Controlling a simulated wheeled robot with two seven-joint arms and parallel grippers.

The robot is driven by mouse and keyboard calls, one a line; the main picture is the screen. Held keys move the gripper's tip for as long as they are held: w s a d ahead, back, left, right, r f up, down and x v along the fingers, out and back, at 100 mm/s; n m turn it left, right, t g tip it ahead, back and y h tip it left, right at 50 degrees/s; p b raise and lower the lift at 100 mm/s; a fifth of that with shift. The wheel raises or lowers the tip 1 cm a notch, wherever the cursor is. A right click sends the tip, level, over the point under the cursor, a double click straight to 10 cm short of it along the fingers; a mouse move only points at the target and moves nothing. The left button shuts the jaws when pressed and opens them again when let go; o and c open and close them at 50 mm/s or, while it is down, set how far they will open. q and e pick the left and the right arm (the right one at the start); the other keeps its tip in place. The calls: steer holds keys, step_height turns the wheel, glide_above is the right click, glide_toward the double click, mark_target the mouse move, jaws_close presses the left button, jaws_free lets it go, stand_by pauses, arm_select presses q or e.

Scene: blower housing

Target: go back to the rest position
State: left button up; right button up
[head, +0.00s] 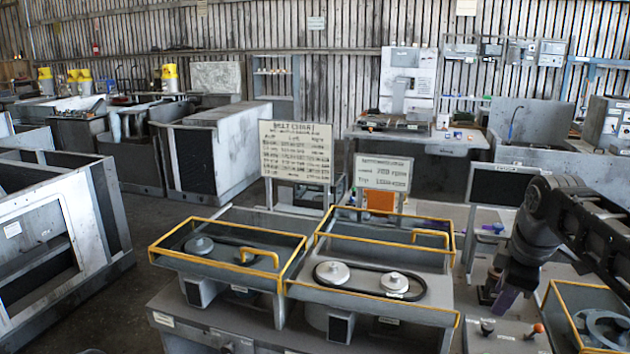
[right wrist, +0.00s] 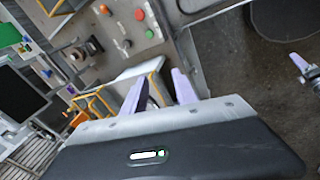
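My right gripper (head: 507,298) hangs at the right of the head view, over the grey bench, with its arm coming in from the right edge. In the right wrist view its two pale purple fingers (right wrist: 160,88) stand apart with nothing held between them. My left gripper is not seen in the head view. The right blower housing (head: 383,318), yellow-edged and open-topped, holds two pale pulleys (head: 332,272) with a black belt (head: 368,266) around them. Its yellow-handled cover is raised behind it.
A second yellow-edged housing (head: 163,262) stands to the left, and another (head: 553,312) lies at the right edge near my right arm. A control panel with knobs (head: 487,328) and a dark monitor (head: 503,186) are close to my right gripper. Two sign boards (head: 296,150) stand behind.

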steer(key=w+a+f+m+t+y, duration=0.25)
steer(key=w+a+f+m, duration=0.4)
steer(key=a+f, duration=0.55)
steer(key=s+a+f+m+b, duration=0.1)
steer(key=s+a+f+m, duration=0.15)
steer(key=f, duration=0.75)
steer(key=s+a+f+m, duration=0.1)
steer(key=a+f, duration=0.3)
steer(key=f, duration=0.5)
steer(key=s+a+f+m+g, duration=0.1)
steer(key=s+a+f+g, duration=0.1)
steer(key=s+f, duration=0.5)
steer(key=s+a+f+m+g+y+b, duration=0.1)
steer(key=s+a+f, duration=0.4)
steer(key=s, duration=0.9)
steer(key=s+a+f+m+g+y+b, duration=0.1)
steer(key=s+a+f+g, duration=0.2)
steer(key=s+f, duration=0.6)
steer(key=shift+s+a+f+m, duration=0.2)
steer(key=shift+s+f+m, duration=0.15)
steer(key=shift+s, duration=0.3)
